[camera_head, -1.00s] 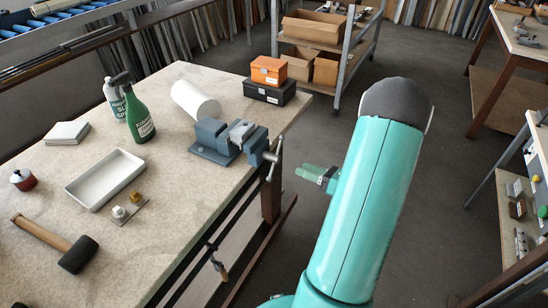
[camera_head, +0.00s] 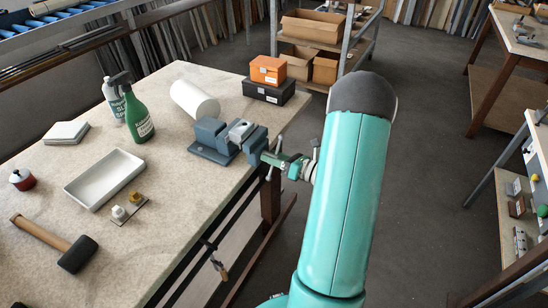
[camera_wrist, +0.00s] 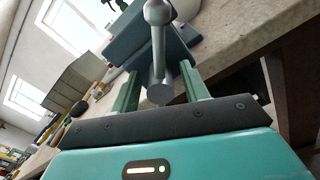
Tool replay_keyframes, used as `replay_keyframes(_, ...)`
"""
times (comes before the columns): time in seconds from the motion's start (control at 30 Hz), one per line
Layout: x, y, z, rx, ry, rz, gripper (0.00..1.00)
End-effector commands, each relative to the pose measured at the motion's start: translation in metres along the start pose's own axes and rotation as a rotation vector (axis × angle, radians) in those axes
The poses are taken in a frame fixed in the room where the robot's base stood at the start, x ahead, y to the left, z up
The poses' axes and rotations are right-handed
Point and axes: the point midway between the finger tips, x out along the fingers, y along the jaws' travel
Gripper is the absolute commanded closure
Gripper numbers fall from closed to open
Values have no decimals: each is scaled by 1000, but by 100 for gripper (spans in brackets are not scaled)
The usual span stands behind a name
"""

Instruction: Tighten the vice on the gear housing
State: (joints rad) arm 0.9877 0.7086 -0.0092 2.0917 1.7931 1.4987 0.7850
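The blue-grey vice (camera_head: 212,142) sits at the right edge of the workbench. A light grey metal part (camera_head: 241,130), seemingly the gear housing, is between its jaws. The vice's screw and bar handle stick out past the bench edge; the lower handle end (camera_head: 268,177) shows below my gripper. My gripper (camera_head: 272,158) is at the handle. In the wrist view, the metal handle bar (camera_wrist: 158,50) and a round screw end (camera_wrist: 160,94) lie between my two green fingers (camera_wrist: 160,85). The fingers are apart, with gaps on both sides of the metal.
The workbench (camera_head: 170,225) carries a white tray (camera_head: 104,179), a mallet (camera_head: 75,255), a green spray bottle (camera_head: 137,115), a white roll (camera_head: 194,100) and orange and black boxes (camera_head: 268,82). A cart with cardboard boxes (camera_head: 314,26) stands behind. Floor is free right of my arm.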

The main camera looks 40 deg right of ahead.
Motion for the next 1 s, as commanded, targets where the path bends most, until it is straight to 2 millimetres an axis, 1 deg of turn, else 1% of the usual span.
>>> replay_keyframes(0.03,0,0,0,0,0,0,65)
replay_keyframes(0.17,0,0,0,0,0,0,91)
replay_keyframes(0.2,0,0,0,0,0,0,98)
replay_keyframes(0.23,0,0,0,0,0,0,100)
replay_keyframes(0.47,0,0,0,8,0,0,100)
replay_keyframes(0.67,-1,0,0,61,-1,0,100)
replay_keyframes(0.87,-1,-1,0,181,-2,-1,100)
replay_keyframes(1.0,-1,-1,0,291,-1,-1,100)
